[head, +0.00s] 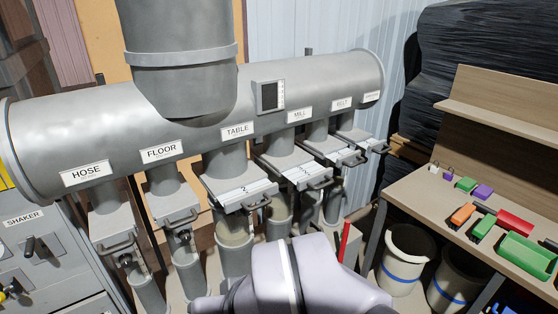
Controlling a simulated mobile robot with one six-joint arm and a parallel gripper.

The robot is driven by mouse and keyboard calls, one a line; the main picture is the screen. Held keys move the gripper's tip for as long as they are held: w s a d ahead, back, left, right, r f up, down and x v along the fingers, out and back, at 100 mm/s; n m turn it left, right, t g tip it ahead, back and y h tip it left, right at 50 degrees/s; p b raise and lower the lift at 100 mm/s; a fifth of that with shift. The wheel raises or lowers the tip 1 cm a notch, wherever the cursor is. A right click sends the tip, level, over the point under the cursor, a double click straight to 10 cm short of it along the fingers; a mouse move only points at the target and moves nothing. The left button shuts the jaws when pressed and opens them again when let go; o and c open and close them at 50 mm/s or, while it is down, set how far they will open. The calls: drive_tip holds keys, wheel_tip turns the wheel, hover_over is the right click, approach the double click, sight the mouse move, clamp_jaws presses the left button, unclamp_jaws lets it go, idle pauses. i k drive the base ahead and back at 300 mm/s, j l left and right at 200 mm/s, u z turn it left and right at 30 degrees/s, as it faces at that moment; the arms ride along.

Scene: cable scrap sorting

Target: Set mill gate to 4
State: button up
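The mill gate (303,175) is a flat pale slide plate with a dark bar handle (320,184). It sits in the duct branch under the MILL label (299,115). The plate sticks out of its housing toward the front, and part of its number scale shows; the figures are too small to read surely. My arm's pale rounded link rises at the bottom middle, below and in front of the mill gate. My gripper is not visible, so its opening and its place relative to the handle cannot be seen.
The table gate (246,195) is to the left, with its scale also exposed. The floor gate (174,212) and hose gate (115,232) lie farther left. The belt gate (338,154) is close at right. A workbench (415,195) with coloured bins and white buckets (404,265) stand right.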

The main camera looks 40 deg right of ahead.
sight(303, 176)
drive_tip(key=z, duration=1.35)
